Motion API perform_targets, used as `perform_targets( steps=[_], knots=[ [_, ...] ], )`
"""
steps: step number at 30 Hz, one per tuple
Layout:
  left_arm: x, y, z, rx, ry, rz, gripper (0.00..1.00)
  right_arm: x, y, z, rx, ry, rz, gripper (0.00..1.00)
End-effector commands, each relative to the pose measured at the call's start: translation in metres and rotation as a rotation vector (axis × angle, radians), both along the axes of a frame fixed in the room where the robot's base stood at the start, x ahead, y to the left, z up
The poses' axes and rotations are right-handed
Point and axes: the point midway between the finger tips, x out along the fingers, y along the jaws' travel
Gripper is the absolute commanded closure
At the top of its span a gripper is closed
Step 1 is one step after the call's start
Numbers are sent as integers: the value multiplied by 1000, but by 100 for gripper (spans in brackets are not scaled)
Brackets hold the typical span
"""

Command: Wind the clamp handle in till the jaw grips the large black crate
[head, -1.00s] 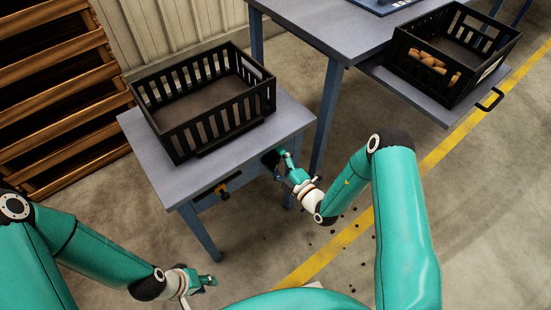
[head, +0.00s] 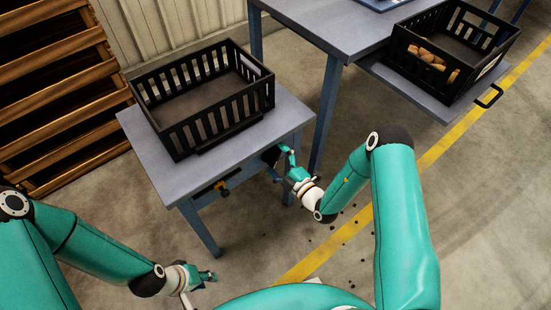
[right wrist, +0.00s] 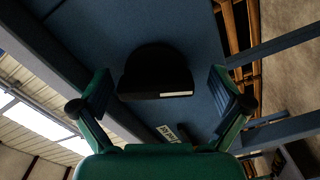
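The large black crate (head: 205,100) stands empty and upright on a small grey-topped table (head: 165,178). A dark bar lies along the foot of its front side. A black round part (head: 270,156) sits at the table's right end; it looks like the clamp handle. In the right wrist view this dark half-round part (right wrist: 158,72), with a pale label, lies ahead between my fingers. My right gripper (head: 281,163) is open around it, with a gap on both sides; contact cannot be seen. My left gripper (head: 210,277) hangs low, away from the table, its fingers too small to judge.
A yellow-and-black part (head: 221,187) is on the table's front rail. A taller grey bench (head: 325,30) stands behind at right, with a lower shelf (head: 415,92) bearing another black crate (head: 455,50) of potatoes. Wooden slatted stacks (head: 55,90) stand at left. Dark bits lie on the floor.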

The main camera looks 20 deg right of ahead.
Motion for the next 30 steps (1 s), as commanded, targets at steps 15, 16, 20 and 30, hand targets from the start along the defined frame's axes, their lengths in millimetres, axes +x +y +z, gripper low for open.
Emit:
perform_targets(
  steps=[15, 16, 20, 30],
  knots=[
    [0, 0, 1, 0, 0, 0, 68, -27, -11, 2, 0, -3, -3, 0],
    [0, 0, 1, 0, 0, 0, 68, -33, -13, 1, 0, -2, -1, 0],
    [0, 0, 1, 0, 0, 0, 68, -58, -22, 1, 1, -1, -3, 0],
    [0, 0, 1, 0, 0, 0, 68, -107, -39, 1, 0, -2, -1, 0]
  ],
)
